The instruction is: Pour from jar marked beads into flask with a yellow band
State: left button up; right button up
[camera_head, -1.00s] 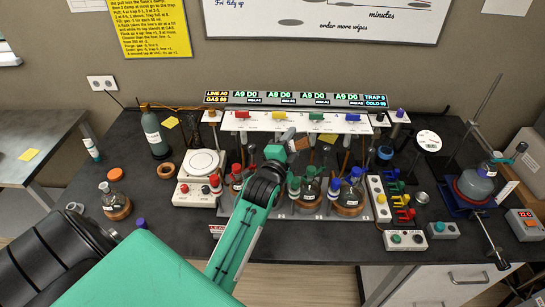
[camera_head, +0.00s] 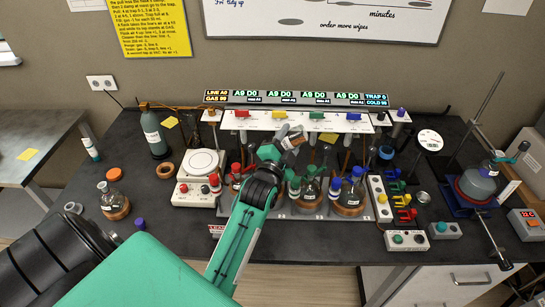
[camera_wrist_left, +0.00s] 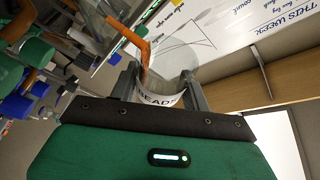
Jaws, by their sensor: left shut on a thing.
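My left gripper (camera_head: 281,152) is in front of the bench rack, with its arm coming up from the lower left. It is shut on the jar marked beads; the clear glass and the white label (camera_wrist_left: 160,99) show between its fingers in the left wrist view. The jar (camera_head: 294,141) looks tilted in the head view, and its contents cannot be made out. The flask with the yellow band cannot be made out; my gripper and forearm cover part of the flask row. My right gripper is not in view.
Flasks with red (camera_head: 236,181), green (camera_head: 309,190) and blue (camera_head: 351,194) marks stand under the white valve rack (camera_head: 258,121). A scale (camera_head: 201,163) is left of them. A stoppered flask (camera_head: 114,204) stands at left. A power strip (camera_head: 379,199) is at right.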

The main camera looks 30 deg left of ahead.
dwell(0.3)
pick_arm(q)
jog(key=shift+s+a+r+n, duration=0.1)
jog(key=shift+a+n, duration=0.1)
jog(key=shift+n, duration=0.3)
dwell(0.8)
dwell(1.1)
dwell(0.5)
